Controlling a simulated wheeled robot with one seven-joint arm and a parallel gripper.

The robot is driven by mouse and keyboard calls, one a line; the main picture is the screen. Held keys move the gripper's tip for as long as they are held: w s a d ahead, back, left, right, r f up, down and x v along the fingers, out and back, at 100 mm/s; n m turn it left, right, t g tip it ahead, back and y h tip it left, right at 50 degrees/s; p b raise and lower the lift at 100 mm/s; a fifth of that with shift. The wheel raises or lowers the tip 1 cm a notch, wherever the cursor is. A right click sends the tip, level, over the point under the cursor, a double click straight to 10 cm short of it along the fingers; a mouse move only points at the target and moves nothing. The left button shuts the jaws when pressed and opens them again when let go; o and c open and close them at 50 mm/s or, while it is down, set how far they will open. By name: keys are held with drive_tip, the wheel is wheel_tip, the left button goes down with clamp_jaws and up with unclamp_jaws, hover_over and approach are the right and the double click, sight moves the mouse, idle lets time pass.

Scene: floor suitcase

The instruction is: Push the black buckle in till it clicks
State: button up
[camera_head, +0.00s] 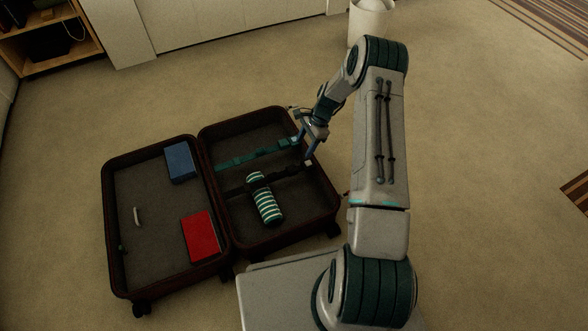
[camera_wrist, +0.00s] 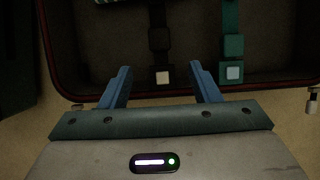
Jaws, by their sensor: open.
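The black strap (camera_head: 238,190) crosses the right half of the open suitcase (camera_head: 199,178). In the wrist view, its black buckle (camera_wrist: 159,40) lies in line with a black end piece bearing a cream square (camera_wrist: 162,77). I cannot tell how far the buckle is inserted. My gripper (camera_head: 303,150) is open over the right edge of the case. In the wrist view my gripper (camera_wrist: 160,67) is empty, and the cream square shows between its blue fingers. A teal strap (camera_head: 240,160) runs beside the black one; its teal buckle (camera_wrist: 233,45) is right of my fingers in the wrist view.
A striped roll (camera_head: 265,203) lies by the black strap. A blue box (camera_head: 180,162), a red box (camera_head: 200,237) and a pale handle-shaped item (camera_head: 137,216) lie in the left half. The raised rim surrounds both halves. Carpet around the case is mostly clear; a white bin (camera_head: 369,18) stands behind.

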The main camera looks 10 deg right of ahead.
sight(293, 168)
drive_tip(key=b+x, duration=0.4)
drive_tip(key=x, duration=0.8)
drive_tip(key=shift+s+f+b, duration=0.1)
drive_tip(key=shift+f+b, duration=0.05)
drive_tip(key=shift+b, duration=0.25)
clamp_jaws()
drive_tip(key=shift+w+d, duration=0.2)
drive_tip(key=shift+d, duration=0.5)
drive_tip(key=shift+w+d, duration=0.15)
drive_tip(key=shift+d, duration=0.6)
unclamp_jaws()
drive_tip(key=shift+d, duration=0.1)
drive_tip(key=shift+a, duration=0.3)
drive_tip(key=shift+r+p, duration=0.25)
drive_tip(key=shift+p, duration=0.1)
drive_tip(key=s+p+v, duration=0.1)
drive_tip(key=p+v, duration=0.4)
drive_tip(key=v, duration=0.8)
drive_tip(key=shift+w+d+r, duration=0.2)
drive_tip(key=shift+w+d, duration=0.05)
drive_tip(key=shift+w, duration=0.25)
